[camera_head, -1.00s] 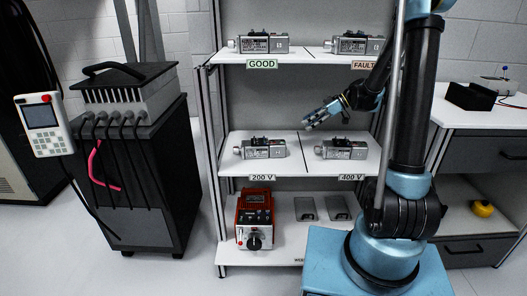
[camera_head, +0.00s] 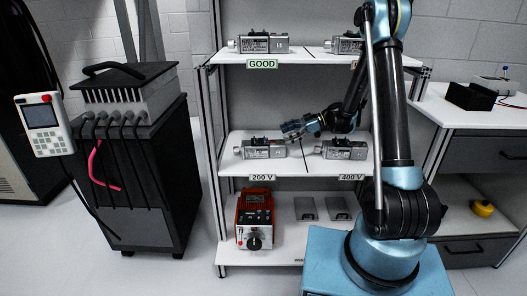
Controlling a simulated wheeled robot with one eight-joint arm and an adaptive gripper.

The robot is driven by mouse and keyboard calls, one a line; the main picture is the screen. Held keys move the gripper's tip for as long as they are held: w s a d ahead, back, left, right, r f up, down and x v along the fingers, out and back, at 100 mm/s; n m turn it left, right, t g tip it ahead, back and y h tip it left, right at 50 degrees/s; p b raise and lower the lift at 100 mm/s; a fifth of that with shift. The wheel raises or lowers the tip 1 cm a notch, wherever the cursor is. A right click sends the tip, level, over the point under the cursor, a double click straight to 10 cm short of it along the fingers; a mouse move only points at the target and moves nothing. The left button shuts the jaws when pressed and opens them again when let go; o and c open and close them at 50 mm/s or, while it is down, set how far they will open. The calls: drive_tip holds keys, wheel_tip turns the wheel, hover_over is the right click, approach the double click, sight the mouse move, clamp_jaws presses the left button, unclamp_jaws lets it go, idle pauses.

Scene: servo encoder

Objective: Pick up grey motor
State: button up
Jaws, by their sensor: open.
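Grey motors lie on the shelf unit. One (camera_head: 263,149) is on the middle shelf above the 200 V label, and one (camera_head: 341,150) is above the 400 V label. On the top shelf, one (camera_head: 264,43) is above the GOOD label and another (camera_head: 345,45) is partly behind my arm. My gripper (camera_head: 292,129) is open and empty. It appears just above the right end of the 200 V motor, pointing left. I cannot tell whether it touches that motor.
The middle shelf (camera_head: 302,168) has a dividing line between the two motors. A red device (camera_head: 255,217) stands on the bottom shelf beside two small grey plates (camera_head: 306,208). A black cabinet (camera_head: 130,170) stands at left, a white bench (camera_head: 480,117) at right.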

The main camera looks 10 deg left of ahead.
sight(266, 141)
drive_tip(key=x, duration=1.1)
drive_tip(key=shift+s+a, duration=0.1)
drive_tip(key=shift+a, duration=0.2)
drive_tip(key=shift+c, duration=0.3)
clamp_jaws()
